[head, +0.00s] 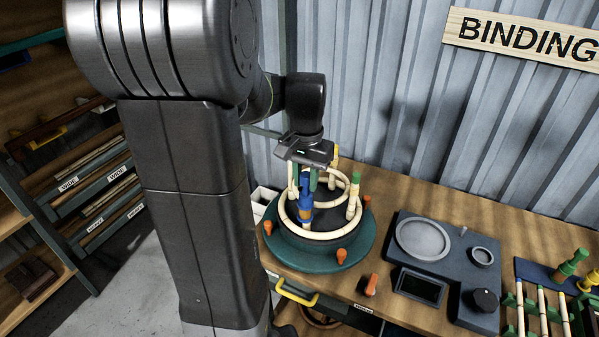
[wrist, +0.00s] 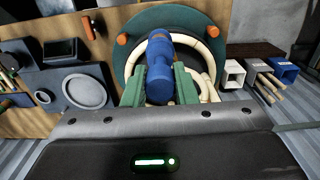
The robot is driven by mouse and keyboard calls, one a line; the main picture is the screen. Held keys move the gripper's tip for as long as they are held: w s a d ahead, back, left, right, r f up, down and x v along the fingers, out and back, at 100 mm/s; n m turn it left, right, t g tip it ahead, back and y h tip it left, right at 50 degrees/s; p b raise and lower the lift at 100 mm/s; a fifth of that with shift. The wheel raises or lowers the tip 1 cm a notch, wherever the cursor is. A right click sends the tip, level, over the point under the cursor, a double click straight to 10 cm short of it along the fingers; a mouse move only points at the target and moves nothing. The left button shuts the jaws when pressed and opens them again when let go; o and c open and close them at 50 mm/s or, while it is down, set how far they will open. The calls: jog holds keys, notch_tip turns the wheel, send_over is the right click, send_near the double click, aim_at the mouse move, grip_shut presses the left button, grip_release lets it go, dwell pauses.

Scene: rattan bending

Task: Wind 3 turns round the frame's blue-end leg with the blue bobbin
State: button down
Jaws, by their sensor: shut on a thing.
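My gripper (head: 308,178) is above the left part of the rattan frame and is shut on the blue bobbin (head: 305,200). In the wrist view the bobbin (wrist: 160,72) stands between the green fingers of my gripper (wrist: 160,88). The pale rattan frame (head: 322,235) has rings and upright legs and sits on the round green turntable (head: 350,256). One leg with a green end (head: 354,190) is at the right and one with a yellow end (head: 335,153) is at the back. I cannot make out the blue-end leg behind the bobbin and gripper, nor any turns on it.
Orange pegs (head: 341,256) stand around the turntable's rim. A loose orange piece (head: 370,285) lies on the bench in front. A dark scale unit (head: 445,262) and a rack of coloured pieces (head: 550,300) are to the right. A corrugated wall (head: 420,110) stands behind.

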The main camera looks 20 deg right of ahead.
jog(key=shift+s+d, duration=0.15)
jog(key=shift+d, duration=0.25)
notch_tip(320, 180, up, 11)
dwell(0.9)
dwell(0.4)
